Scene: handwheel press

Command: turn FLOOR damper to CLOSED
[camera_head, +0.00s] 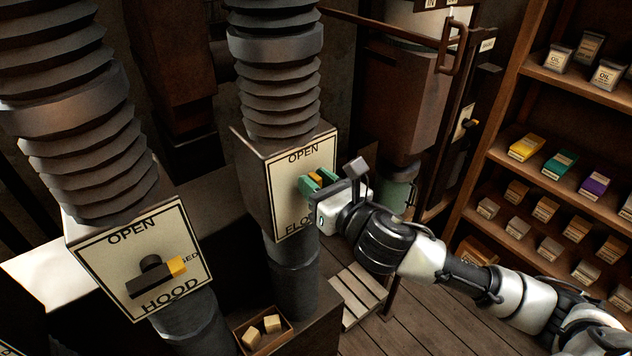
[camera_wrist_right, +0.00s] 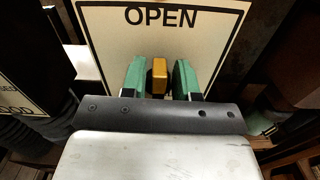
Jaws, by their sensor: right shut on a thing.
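The FLOOR damper is a box with a cream plate (camera_head: 283,205) below a ribbed duct. The plate reads OPEN at its top and the start of FLOOR at its bottom; the arm covers its right part. Its handle shows a yellow tip (camera_head: 316,177), also seen in the right wrist view (camera_wrist_right: 159,76) below the word OPEN. My right gripper (camera_head: 317,182) is shut on this handle, with a green finger on each side of the yellow tip. The rest of the handle is hidden, so its direction is hard to tell. My left gripper is not in view.
The HOOD damper (camera_head: 97,262) stands at left, its handle's yellow tip pointing right toward CLOSED. A small box (camera_head: 246,345) with pale blocks sits below. A shelf (camera_head: 512,115) of tins and packets stands at right. Wooden floor (camera_head: 400,320) shows under my right arm.

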